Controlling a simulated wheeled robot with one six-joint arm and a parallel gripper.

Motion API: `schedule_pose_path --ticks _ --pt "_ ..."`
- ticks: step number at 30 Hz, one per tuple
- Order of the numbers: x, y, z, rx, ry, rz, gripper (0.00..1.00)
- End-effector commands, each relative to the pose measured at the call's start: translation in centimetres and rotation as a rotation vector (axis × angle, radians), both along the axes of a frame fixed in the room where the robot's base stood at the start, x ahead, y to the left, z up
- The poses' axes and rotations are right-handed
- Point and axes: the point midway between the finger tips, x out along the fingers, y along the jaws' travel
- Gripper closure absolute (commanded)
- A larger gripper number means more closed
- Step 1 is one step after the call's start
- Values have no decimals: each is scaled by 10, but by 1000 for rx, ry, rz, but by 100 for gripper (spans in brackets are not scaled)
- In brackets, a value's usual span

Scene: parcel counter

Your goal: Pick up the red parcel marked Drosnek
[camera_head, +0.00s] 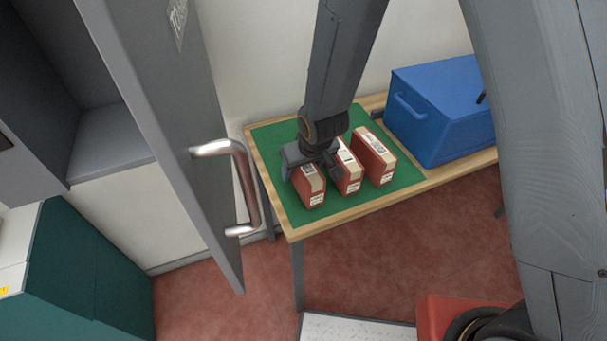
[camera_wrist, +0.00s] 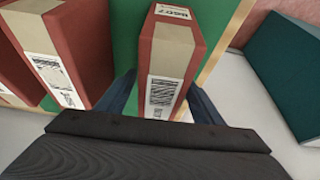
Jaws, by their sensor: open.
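Three red parcels with tan tape and white labels stand in a row on the green mat (camera_head: 283,133): a left one (camera_head: 308,186), a middle one (camera_head: 347,170) and a right one (camera_head: 375,157). My gripper (camera_head: 312,165) is low over the left one, partly hiding it and the middle one. In the wrist view my open gripper (camera_wrist: 162,88) has one finger on each side of a parcel (camera_wrist: 192,42), apparently the left one. Another parcel (camera_wrist: 82,40) stands close beside its left finger. No name Drosnek is legible on any label; the print is too small or cut off.
The mat lies on a wooden table (camera_head: 345,215) against the wall. A blue box (camera_head: 440,105) stands at its right. A grey open door with a metal handle (camera_head: 240,185) is close left of the table. A teal cabinet (camera_head: 85,265) stands at lower left.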

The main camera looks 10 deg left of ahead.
Motion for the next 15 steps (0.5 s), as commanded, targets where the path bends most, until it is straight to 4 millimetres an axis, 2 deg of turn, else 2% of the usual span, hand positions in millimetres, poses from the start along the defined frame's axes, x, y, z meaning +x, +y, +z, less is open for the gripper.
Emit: schedule_pose_path --ticks 15 --pt "0 0 -4 0 0 1 39"
